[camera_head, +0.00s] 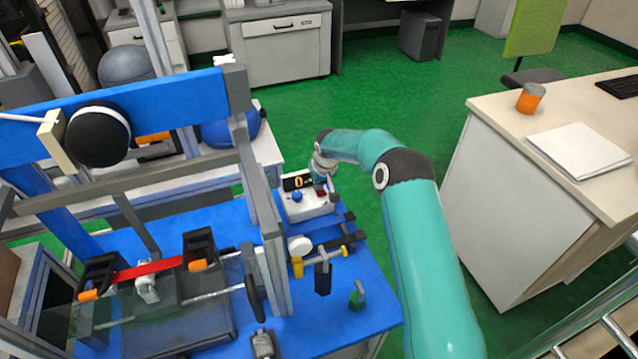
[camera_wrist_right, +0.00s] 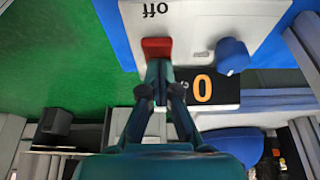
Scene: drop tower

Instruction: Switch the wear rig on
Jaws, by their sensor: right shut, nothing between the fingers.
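The wear rig's white control box (camera_head: 308,208) stands on the blue bench top in the head view. It has a display reading 0 (camera_head: 297,182) and a blue knob (camera_head: 297,196). In the right wrist view the box face shows a red switch (camera_wrist_right: 156,46), the blue knob (camera_wrist_right: 231,55), the display (camera_wrist_right: 202,89) and an "off" label (camera_wrist_right: 156,10). My right gripper (camera_wrist_right: 159,70) is shut and empty, its fingertips at the edge of the red switch. I cannot tell whether they touch it. My left gripper is not in view.
The rig's grey posts and blue beam (camera_head: 130,110) with a black-and-white ball (camera_head: 98,136) stand left of the box. A yellow-handled clamp (camera_head: 320,262) and a small green part (camera_head: 357,295) are in front. A white-sided desk (camera_head: 520,200) stands to the right.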

